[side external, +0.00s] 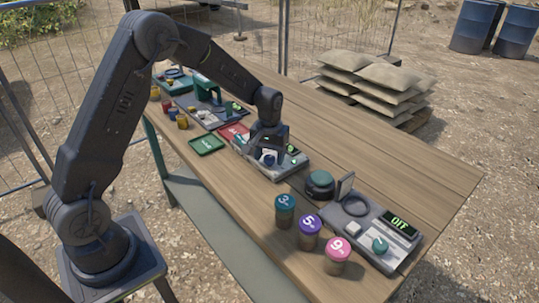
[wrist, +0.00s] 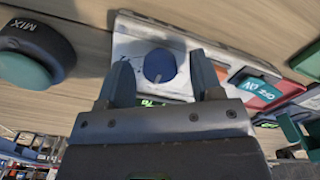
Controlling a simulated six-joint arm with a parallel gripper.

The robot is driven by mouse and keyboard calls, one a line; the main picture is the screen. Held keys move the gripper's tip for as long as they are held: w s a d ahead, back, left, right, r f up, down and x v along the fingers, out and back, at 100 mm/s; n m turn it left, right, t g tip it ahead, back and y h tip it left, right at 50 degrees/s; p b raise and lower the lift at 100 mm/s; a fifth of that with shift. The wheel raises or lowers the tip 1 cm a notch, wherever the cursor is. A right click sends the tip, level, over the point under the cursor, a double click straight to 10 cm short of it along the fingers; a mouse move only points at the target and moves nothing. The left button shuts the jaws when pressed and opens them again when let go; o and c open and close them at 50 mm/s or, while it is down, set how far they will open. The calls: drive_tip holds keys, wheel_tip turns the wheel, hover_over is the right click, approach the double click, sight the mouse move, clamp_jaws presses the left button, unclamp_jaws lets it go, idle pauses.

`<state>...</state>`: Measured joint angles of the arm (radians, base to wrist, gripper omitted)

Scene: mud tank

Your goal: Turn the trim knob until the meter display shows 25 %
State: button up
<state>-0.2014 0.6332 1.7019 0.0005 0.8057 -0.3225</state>
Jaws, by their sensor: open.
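A blue knob (wrist: 160,66) with a pale pointer line sits on a light panel in the wrist view. My gripper (wrist: 158,60) is open, with one finger on each side of the knob; I cannot tell whether they touch it. In the side view my gripper (side external: 268,154) is low over the middle panel (side external: 288,172), hiding much of it. A small display with green characters (side external: 292,149) shows beside it, too small to read. In the wrist view green characters (wrist: 155,102) are mostly hidden behind my gripper.
A dark-based green MIX button (wrist: 35,55) is near my gripper. A green tray (side external: 206,144) lies left.

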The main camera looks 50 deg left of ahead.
drive_tip(key=shift+c, duration=0.3)
drive_tip(key=c, duration=0.9)
drive_tip(key=shift+o, duration=0.2)
drive_tip(key=shift+m, duration=2.8)
drive_tip(key=o, duration=0.9)
drive_tip(key=shift+r, duration=0.15)
